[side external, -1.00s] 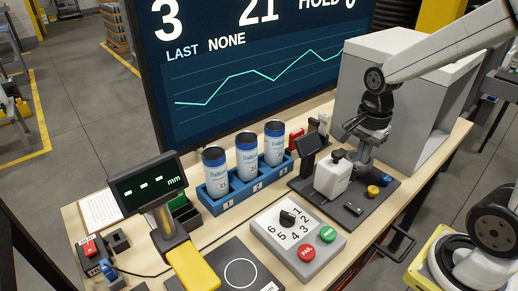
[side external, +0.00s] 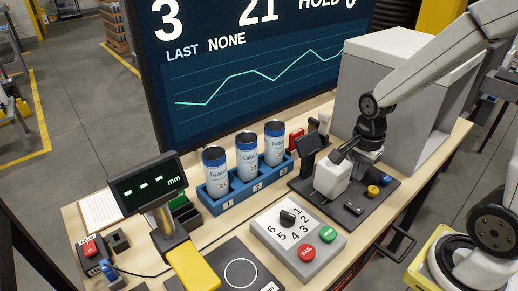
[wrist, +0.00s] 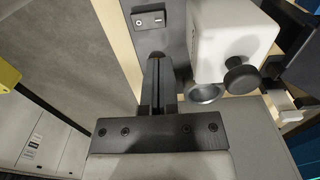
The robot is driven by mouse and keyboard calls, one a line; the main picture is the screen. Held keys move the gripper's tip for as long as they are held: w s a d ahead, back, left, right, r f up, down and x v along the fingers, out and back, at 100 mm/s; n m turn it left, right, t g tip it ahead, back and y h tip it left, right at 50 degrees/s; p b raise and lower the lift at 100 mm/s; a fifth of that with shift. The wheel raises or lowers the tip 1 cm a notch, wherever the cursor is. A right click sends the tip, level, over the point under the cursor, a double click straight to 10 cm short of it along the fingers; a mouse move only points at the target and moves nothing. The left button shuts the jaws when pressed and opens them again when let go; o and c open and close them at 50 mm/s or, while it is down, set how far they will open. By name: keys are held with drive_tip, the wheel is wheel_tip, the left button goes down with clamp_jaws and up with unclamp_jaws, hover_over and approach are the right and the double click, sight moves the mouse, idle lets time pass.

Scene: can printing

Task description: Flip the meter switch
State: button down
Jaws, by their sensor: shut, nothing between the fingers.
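A small dark switch plate (side external: 353,208) lies on the black base plate (side external: 336,215), in front of the white meter block (side external: 331,180). In the wrist view the switch (wrist: 150,19) is at the top, beyond my fingertips, and its position is too small to tell.
A small dark screen (side external: 309,146) stands behind the white block. Blue and yellow buttons (side external: 373,191) are at its right. A large grey box (side external: 372,75) stands behind my arm. A dial box (side external: 297,238) and a rack of cans (side external: 221,201) are to the left.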

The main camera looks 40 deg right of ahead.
sight(350, 204)
drive_tip(key=shift+f, duration=4.35)
drive_tip(key=shift+f, duration=0.1)
drive_tip(key=shift+w+f, duration=0.1)
drive_tip(key=shift+s+r, duration=0.4)
drive_tip(key=shift+s, duration=0.3)
drive_tip(key=shift+r, duration=0.1)
drive_tip(key=w+r, duration=0.3)
drive_tip(key=r, duration=1)
drive_tip(key=shift+r, duration=0.25)
